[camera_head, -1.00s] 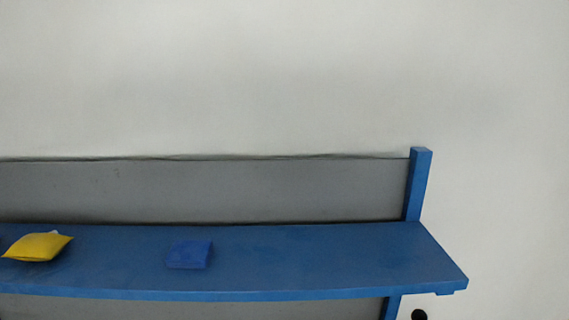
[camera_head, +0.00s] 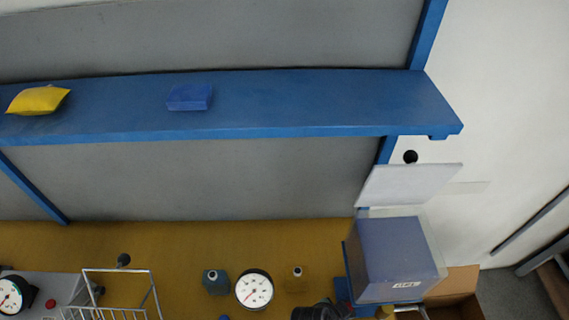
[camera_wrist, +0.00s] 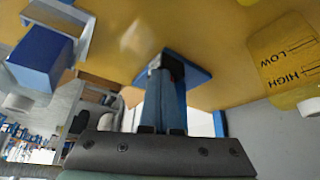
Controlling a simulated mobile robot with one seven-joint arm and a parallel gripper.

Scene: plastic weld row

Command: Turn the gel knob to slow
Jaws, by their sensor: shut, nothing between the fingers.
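My gripper (camera_wrist: 163,85) shows in the wrist view with its fingers together and nothing between them. Just beyond the fingertips is a blue plate (camera_wrist: 197,75) with a dark part, partly hidden by the fingers; I cannot tell whether they touch. I cannot pick out a knob marked gel or slow. In the head view, a small dark ball-shaped knob (camera_head: 123,260) stands at the bench back, and a blue-grey fitting (camera_head: 215,281) sits left of a round white gauge (camera_head: 254,289). A black shape at the bottom edge is cut off and unclear.
A yellow container marked LOW and HIGH (camera_wrist: 285,55) is close right in the wrist view. In the head view, a wire rack (camera_head: 120,275), a blue bin (camera_head: 392,255) and a cardboard box (camera_head: 455,285) stand below the blue shelf (camera_head: 300,100). A yellow pouch (camera_head: 38,100) lies on it.

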